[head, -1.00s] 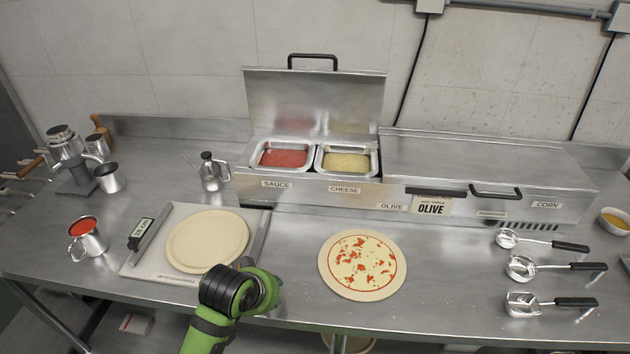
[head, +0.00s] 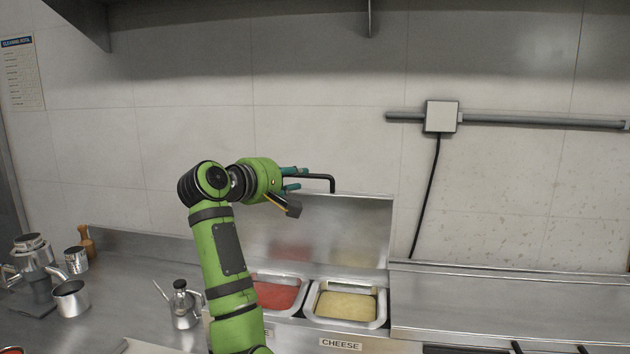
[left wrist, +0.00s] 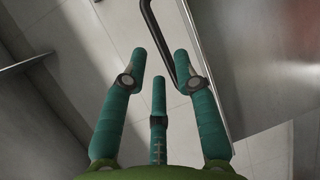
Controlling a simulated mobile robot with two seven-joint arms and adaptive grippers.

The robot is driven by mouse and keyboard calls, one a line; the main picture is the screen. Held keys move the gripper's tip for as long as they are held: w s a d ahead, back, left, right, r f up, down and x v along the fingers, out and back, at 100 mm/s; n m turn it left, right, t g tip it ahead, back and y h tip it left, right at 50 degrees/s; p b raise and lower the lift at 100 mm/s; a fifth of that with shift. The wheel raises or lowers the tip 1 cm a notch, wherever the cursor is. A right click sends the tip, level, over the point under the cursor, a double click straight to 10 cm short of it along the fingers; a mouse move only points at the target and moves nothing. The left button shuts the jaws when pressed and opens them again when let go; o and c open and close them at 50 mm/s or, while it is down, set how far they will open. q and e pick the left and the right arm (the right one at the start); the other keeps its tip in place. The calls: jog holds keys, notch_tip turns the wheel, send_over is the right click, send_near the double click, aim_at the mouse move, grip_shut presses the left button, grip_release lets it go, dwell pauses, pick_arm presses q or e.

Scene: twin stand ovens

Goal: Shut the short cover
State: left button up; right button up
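The short cover (head: 350,230) is a steel lid standing upright, open, behind the sauce pan (head: 276,295) and the cheese pan (head: 345,306). Its black bar handle (head: 325,178) is on its top edge. My left gripper (head: 295,178) is at the left part of this handle, and its arm passes in front of the sauce pan. In the left wrist view, the teal fingers (left wrist: 158,70) are spread apart. The handle (left wrist: 152,25) runs between the fingertips, close to the right one; I cannot tell whether they touch. My right gripper is not in view.
A long closed steel cover (head: 510,300) lies to the right. An oil can (head: 182,305) and a metal cup (head: 70,300) stand at the left. A shelf hangs above, and a grey box (head: 441,116) with conduit is on the wall.

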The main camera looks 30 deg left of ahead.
aim_at(307, 176)
pick_arm(q)
jog(key=p+x, duration=0.2)
jog(key=x, duration=0.3)
jog(key=shift+w+r, duration=0.15)
jog(key=shift+w, duration=0.05)
jog(key=shift+w+d, duration=0.1)
jog(key=shift+w, duration=0.25)
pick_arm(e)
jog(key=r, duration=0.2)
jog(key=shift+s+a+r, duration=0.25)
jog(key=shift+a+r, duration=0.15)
pick_arm(q)
grip_shut()
